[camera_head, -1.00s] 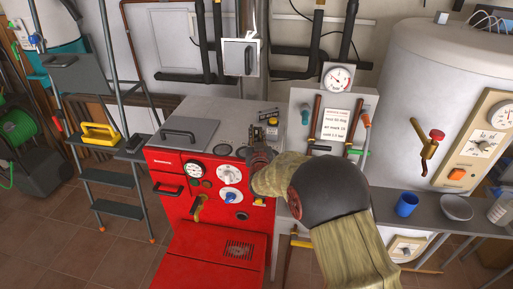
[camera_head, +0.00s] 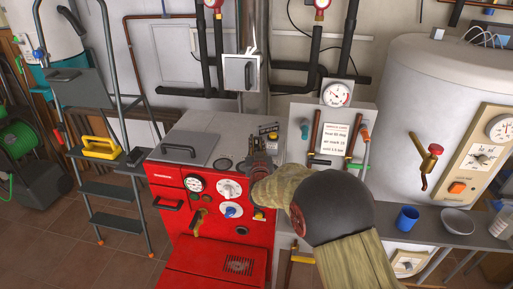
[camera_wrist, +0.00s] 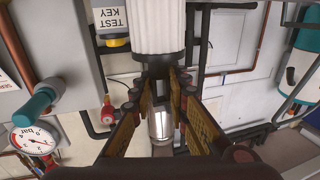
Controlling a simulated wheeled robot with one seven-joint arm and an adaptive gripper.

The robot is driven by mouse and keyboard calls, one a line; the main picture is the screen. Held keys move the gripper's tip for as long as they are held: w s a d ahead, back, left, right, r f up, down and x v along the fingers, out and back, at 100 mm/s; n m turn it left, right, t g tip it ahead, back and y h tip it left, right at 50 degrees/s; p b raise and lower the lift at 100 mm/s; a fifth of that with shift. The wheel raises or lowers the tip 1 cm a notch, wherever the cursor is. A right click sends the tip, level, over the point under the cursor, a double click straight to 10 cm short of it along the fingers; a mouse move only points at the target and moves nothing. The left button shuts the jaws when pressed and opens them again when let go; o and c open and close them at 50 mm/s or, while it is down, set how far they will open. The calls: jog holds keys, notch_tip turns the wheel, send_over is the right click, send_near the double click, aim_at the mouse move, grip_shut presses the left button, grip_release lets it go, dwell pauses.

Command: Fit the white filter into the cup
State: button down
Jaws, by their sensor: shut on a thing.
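The white ribbed filter (camera_wrist: 160,27) with a black end cap (camera_wrist: 160,62) is at the top of the wrist view. My gripper (camera_wrist: 160,78) is shut on its capped end, and the far end is out of frame. In the head view my gripper (camera_head: 262,168) is at the red boiler's front top edge, and my arm hides the filter. A blue cup (camera_head: 407,217) stands on the right bench, well apart from my gripper. I cannot tell whether it is the task's cup.
The red boiler (camera_head: 215,225) is under my gripper. A panel with a gauge (camera_head: 337,93) is to the right. A grey bowl (camera_head: 457,221) is right of the blue cup.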

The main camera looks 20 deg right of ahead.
jog(key=s+r+p, duration=0.5)
jog(key=s+r, duration=0.5)
jog(key=s, duration=0.4)
jog(key=shift+a+r, duration=0.4)
jog(key=shift+a, duration=0.05)
jog(key=shift+f, duration=0.15)
jog(key=s+d+f+b, duration=0.2)
jog(key=d+f+b, duration=0.3)
jog(key=f, duration=0.3)
jog(key=s+d+f+y+b, duration=0.1)
jog(key=s+d+f+b, duration=0.1)
jog(key=d+f+b, duration=0.4)
jog(key=shift+f+n, duration=0.4)
jog(key=shift+f, duration=0.8)
jog(key=shift+f, duration=2.4)
jog(key=shift+f, duration=0.2)
jog(key=shift+f, duration=0.35)
